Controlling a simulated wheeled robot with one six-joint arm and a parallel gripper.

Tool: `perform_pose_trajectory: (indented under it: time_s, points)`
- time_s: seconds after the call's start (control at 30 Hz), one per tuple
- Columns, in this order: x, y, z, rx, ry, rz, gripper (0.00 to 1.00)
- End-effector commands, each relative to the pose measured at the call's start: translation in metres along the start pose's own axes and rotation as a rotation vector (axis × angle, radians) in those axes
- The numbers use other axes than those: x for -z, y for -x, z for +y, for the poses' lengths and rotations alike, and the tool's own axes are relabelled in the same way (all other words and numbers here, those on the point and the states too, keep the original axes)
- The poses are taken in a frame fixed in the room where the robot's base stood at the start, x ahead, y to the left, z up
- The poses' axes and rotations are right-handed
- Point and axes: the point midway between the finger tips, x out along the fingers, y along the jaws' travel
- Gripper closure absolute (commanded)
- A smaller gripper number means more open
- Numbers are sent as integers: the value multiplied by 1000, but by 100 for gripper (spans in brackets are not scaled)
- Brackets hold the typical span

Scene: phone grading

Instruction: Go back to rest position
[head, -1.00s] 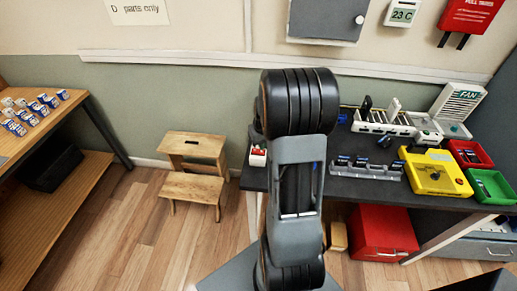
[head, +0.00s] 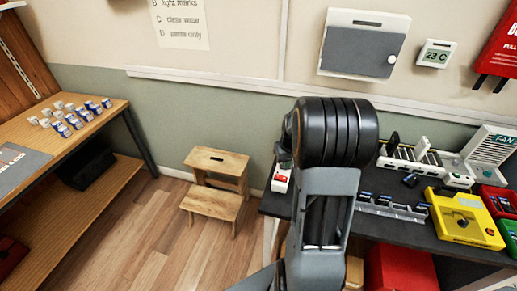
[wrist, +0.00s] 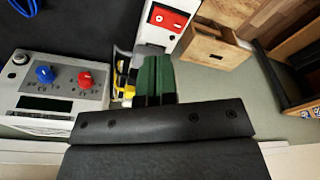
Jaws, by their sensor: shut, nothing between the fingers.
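My arm (head: 335,140) stands folded up in the middle of the head view, in front of the dark worktable. My gripper is out of sight there, behind or beyond the arm links. In the wrist view my gripper (wrist: 156,80) shows as two dark green fingers side by side, shut with nothing between them. Its black body fills the bottom of that view. A grey panel with a blue knob (wrist: 45,74) and a red knob (wrist: 85,80) lies left of the fingers.
A dark worktable (head: 375,230) at right bears a yellow case (head: 464,215), a grey rack (head: 392,208) and a green bin (head: 508,235). A wooden step stool (head: 215,185) stands on the floor. A wooden bench (head: 100,137) with small boxes is at left.

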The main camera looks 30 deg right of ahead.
Motion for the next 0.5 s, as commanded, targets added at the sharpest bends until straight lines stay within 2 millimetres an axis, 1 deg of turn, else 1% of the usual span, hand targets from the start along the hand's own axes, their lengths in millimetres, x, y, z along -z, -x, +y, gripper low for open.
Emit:
perform_pose_trajectory:
  time_s: [0.2, 0.27, 0.33, 0.37, 0.47, 0.5]
  points:
    - [0, 0, 0, 0, 0, 0, 100]
    - [-2, 0, -1, 3, -35, -13, 100]
    - [-22, -6, -6, 14, -86, -73, 100]
    - [-32, -2, -10, 15, -108, -90, 100]
    - [-52, 21, -35, 12, -113, -99, 100]
    - [-60, 31, -46, 10, -106, -95, 100]
